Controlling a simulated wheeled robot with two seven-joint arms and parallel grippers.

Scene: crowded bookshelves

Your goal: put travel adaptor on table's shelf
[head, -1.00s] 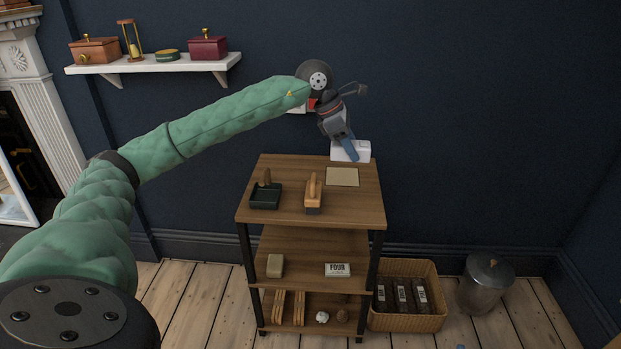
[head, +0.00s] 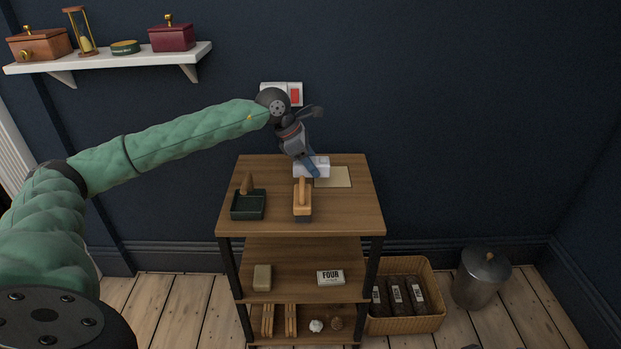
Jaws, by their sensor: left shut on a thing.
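A white block-shaped thing, which looks like the travel adaptor (head: 320,162), is in my left gripper (head: 311,168). The gripper's blue fingers point down and are shut on it. It is at the rear of the wooden table's top shelf (head: 345,213), overlapping the back left of a beige square pad (head: 333,178) in the picture. I cannot tell whether it touches the top or hovers just above it. My right gripper is not in view.
Lower shelves hold a beige block (head: 262,277), a "FOUR" box (head: 330,277) and small items. A basket (head: 417,312) and bin (head: 481,277) stand right. The top's right side is clear.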

